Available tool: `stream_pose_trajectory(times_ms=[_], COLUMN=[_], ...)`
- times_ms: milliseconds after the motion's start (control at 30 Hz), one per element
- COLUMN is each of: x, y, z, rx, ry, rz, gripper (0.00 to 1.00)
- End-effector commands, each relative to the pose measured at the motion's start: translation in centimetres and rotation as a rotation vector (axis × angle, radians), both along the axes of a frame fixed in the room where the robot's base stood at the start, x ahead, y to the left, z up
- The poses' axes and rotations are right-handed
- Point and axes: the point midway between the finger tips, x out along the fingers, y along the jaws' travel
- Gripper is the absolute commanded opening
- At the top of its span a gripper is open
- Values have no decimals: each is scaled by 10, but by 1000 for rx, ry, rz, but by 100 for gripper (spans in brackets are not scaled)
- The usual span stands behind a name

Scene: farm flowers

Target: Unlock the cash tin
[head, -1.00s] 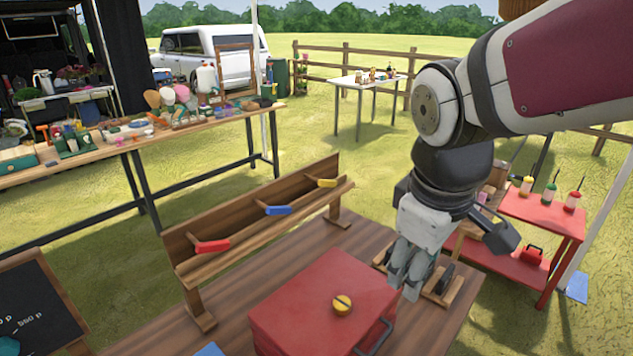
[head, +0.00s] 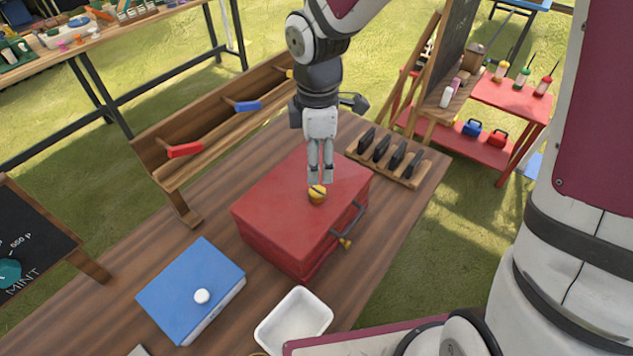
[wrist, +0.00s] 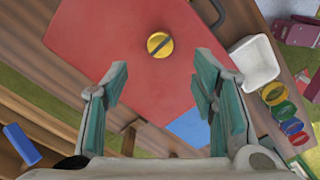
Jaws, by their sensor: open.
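The cash tin looks to be the red box (head: 285,228) on the wooden table, lid closed. A round yellow knob (head: 317,196) with a dark slot sits on its lid; the slot runs diagonally in the wrist view (wrist: 160,45). A dark handle (head: 348,217) and a small brass-coloured piece (head: 345,243) are on its side. My gripper (head: 320,180) points down just above the knob. In the wrist view my gripper (wrist: 162,68) is open and empty, with the knob ahead between the line of its fingers. Whether the fingers touch anything is unclear.
A blue box (head: 185,290) with a white knob and a white tray (head: 293,322) stand nearby. A wooden rack (head: 215,125) holds red (head: 185,150) and blue (head: 248,106) pieces. A slotted stand (head: 390,162) with black pieces is close to the tin's right.

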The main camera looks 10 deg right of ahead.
Motion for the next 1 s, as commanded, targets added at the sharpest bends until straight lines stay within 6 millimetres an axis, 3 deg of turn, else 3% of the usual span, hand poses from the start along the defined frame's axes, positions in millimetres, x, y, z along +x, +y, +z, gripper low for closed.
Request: stream_pose_trajectory(times_ms=[200, 400, 600, 900, 1000], x=[-1, -1, 0, 0, 0], y=[0, 0, 0, 0, 0], z=[-44, -74, -87, -88, -88], rx=[0, 0, 0, 0, 0], ry=[4, 2, 0, -1, -1], rz=[0, -1, -2, -2, -2], gripper=[53, 53, 53, 53, 30])
